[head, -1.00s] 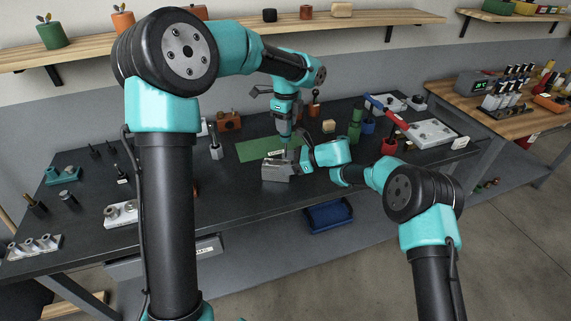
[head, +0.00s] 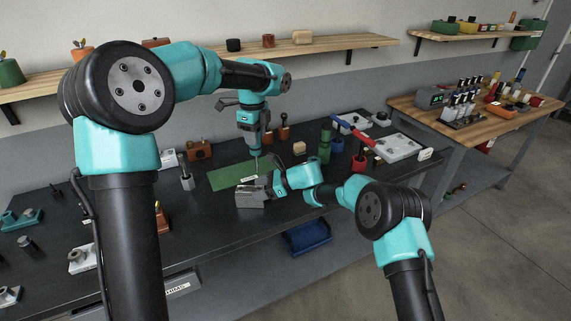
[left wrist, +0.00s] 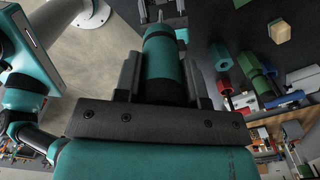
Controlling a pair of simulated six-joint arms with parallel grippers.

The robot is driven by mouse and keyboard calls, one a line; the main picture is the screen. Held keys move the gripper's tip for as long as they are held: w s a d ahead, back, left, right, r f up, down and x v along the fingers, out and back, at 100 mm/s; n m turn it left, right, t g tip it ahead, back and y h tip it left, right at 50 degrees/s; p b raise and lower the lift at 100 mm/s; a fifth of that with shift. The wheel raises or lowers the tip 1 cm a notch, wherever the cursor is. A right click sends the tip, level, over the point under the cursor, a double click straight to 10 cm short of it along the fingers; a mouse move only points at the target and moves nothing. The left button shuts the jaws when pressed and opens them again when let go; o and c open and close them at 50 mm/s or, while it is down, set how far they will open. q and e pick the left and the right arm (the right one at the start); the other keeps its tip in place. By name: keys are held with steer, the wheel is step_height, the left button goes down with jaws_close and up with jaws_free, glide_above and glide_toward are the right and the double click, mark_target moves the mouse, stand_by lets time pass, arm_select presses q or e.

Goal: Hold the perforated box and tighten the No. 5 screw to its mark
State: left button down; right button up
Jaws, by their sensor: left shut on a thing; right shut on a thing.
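The grey box (head: 250,199) sits on the dark bench near the front edge of the green mat. My right gripper (head: 271,188) is shut on it from the right side. My left gripper (head: 252,124) is above the box, shut on a driver with a thin shaft (head: 257,163) pointing down. In the left wrist view the driver's teal and black handle (left wrist: 164,62) is between my left fingers. The shaft's lower end is close to the box top; I cannot tell if it touches. The No. 5 screw, its mark and the box's holes are too small to make out.
The green mat (head: 228,174) lies behind the box. A green cylinder (head: 325,145), a red holder (head: 359,163) and a white tray (head: 398,147) stand to the right. A blue bin (head: 307,236) is below the bench. Bare bench lies in front left of the box.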

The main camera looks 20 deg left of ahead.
steer(key=o, duration=1.2)
steer(key=shift+c, duration=0.2)
steer(key=shift+d, duration=0.1)
steer(key=v, duration=1.1)
steer(key=shift+d+r, duration=0.3)
steer(key=shift+w, duration=0.15)
